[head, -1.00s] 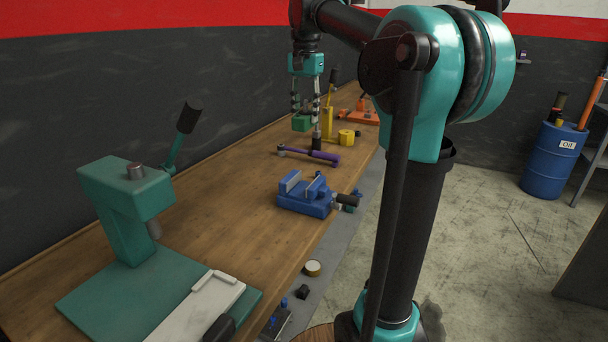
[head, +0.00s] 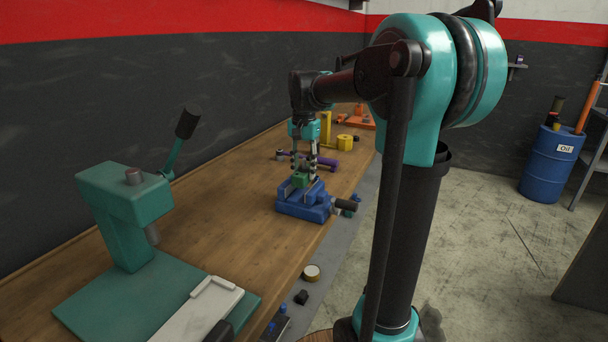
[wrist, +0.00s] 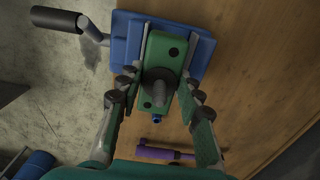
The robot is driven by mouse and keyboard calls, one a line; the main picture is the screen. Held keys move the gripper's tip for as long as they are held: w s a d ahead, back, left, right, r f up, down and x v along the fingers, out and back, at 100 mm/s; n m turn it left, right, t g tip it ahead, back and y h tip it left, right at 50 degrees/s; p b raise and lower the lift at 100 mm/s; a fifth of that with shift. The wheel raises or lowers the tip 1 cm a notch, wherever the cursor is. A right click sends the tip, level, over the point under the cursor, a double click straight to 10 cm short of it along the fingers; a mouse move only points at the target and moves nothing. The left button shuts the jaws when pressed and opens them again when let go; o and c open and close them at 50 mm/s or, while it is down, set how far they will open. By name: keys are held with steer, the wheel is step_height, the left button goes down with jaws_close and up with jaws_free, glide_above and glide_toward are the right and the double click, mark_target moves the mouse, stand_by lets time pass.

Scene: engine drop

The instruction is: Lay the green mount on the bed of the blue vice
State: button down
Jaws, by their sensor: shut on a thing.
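The green mount (head: 300,180) is at the blue vice (head: 305,207), between or just above its jaws. It also shows in the wrist view (wrist: 163,46) as a long green block with dark holes and a grey stud, overlapping the blue vice (wrist: 200,47). My gripper (head: 303,168) points down over the vice and is shut on the mount. In the wrist view its fingers (wrist: 160,92) lie on both sides of the mount. Whether the mount touches the vice bed is hidden.
A purple tool (head: 325,165) lies behind the vice, with a yellow tool (head: 345,145) and an orange one (head: 360,123) farther back. A teal press (head: 125,200) stands at the near left. The wooden bench (head: 220,220) is clear between press and vice.

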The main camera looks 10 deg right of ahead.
mark_target(304, 169)
steer(key=shift+f, duration=0.95)
steer(key=shift+f, duration=0.55)
steer(key=c, duration=1)
jaws_free()
step_height(304, 169, up, 13)
steer(key=shift+r, duration=0.1)
